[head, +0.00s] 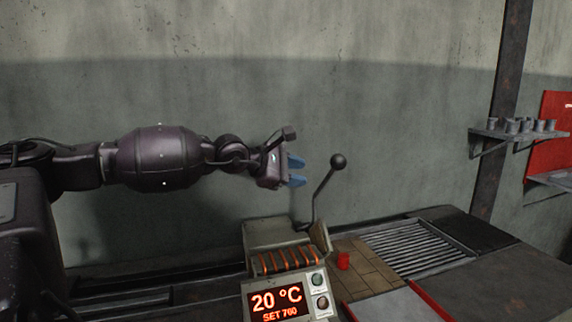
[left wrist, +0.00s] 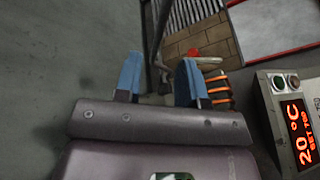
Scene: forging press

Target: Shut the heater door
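The heater (head: 262,235) is a beige box with glowing orange coils (head: 288,260) and a display (head: 276,303) reading 20 °C, SET 700. A lever with a dark ball knob (head: 338,161) rises from its far side, tilted to the right. I cannot clearly tell the door from the casing. My left gripper (head: 297,171), with blue fingertips, is left of the lever and above the heater. In the left wrist view its fingers (left wrist: 158,80) are apart and empty, with the lever rod (left wrist: 158,38) beyond the gap. I cannot see contact. My right gripper is out of view.
A small red piece (head: 343,260) sits on brick-like tiles (head: 365,272) right of the heater. A wall shelf (head: 505,135) holds several small cups. The wall behind is bare.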

